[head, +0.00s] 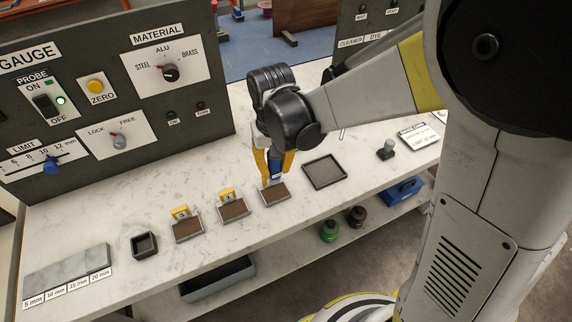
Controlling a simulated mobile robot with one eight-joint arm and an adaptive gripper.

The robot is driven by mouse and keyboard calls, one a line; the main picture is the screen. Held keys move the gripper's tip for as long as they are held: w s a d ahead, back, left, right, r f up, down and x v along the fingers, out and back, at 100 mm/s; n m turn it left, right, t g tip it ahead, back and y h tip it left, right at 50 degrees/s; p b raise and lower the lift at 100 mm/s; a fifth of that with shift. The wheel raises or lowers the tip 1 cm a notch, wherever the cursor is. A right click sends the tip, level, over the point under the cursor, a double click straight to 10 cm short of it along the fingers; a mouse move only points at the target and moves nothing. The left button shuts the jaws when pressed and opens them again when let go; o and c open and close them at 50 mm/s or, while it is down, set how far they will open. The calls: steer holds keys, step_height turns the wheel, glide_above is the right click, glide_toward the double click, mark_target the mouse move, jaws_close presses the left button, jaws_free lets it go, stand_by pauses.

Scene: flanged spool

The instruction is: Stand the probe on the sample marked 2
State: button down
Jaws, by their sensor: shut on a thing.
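Three brown sample blocks in grey trays stand in a row along the counter: a left one (188,230), a middle one (234,209) and a right one (277,195). The left and middle ones have yellow number tags behind them, too small to read surely. Any tag of the right one is hidden by my gripper. My gripper (274,178) points down with yellow fingers at the back edge of the right sample. It is shut on the probe (275,168), of which a blue part shows between the fingers. I cannot tell whether the probe touches the sample.
The gauge panel (110,90) with switch, knobs and a lit green lamp stands behind the counter. A small dark cup (144,245) and a grey step block (66,268) are at left. An empty dark tray (325,172) and a small grey-topped stand (387,149) are at right.

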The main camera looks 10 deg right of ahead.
mark_target(275, 181)
steer(key=shift+d+f, duration=0.1)
steer(key=shift+a+f+b, duration=0.25)
steer(key=shift+f+b, duration=0.5)
steer(key=shift+f, duration=0.1)
steer(key=shift+d+f+b, duration=0.1)
steer(key=shift+f+b, duration=1.45)
steer(key=shift+f, duration=0.55)
steer(key=shift+f+b, duration=0.5)
steer(key=shift+r+p, duration=2.7)
steer(key=shift+r, duration=0.85)
